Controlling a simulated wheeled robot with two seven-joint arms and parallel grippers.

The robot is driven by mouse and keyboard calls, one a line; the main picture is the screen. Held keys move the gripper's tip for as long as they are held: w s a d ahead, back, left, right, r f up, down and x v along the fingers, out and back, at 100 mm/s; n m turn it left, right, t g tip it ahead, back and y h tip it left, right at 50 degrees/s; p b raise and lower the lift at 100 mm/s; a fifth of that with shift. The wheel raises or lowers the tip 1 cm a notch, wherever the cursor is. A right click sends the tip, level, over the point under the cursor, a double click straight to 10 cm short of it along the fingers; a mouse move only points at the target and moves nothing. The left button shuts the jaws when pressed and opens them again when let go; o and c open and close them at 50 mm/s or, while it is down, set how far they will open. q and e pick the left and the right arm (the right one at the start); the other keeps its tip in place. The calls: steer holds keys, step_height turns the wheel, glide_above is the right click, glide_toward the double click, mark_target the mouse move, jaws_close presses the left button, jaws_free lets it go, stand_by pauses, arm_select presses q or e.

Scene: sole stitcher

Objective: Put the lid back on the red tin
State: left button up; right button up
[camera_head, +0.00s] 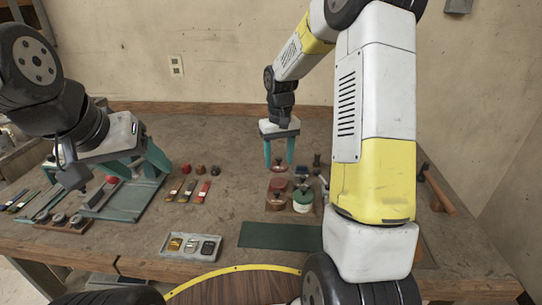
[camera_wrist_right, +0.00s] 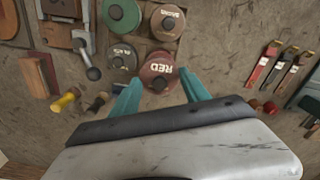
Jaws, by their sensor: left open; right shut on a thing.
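My right gripper (camera_head: 279,162) hangs fingers-down over a cluster of tins at the right of the bench. It is shut on the red lid, which is marked RED (camera_wrist_right: 160,66) in the right wrist view and sits at the fingertips. The lid (camera_head: 277,172) looks small and dark red in the head view, above the tins. It hides what is under it, so I cannot tell whether it touches a tin.
A grey tray (camera_head: 192,256) and a dark green mat (camera_head: 265,236) lie in front. A hammer (camera_head: 440,193) lies right.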

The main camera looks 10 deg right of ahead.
mark_target(278, 182)
steer(key=shift+w+f, duration=0.15)
steer(key=shift+f, duration=3)
steer(key=shift+f, duration=0.15)
steer(key=o, duration=1.8)
steer(key=shift+r, duration=3.5)
jaws_close()
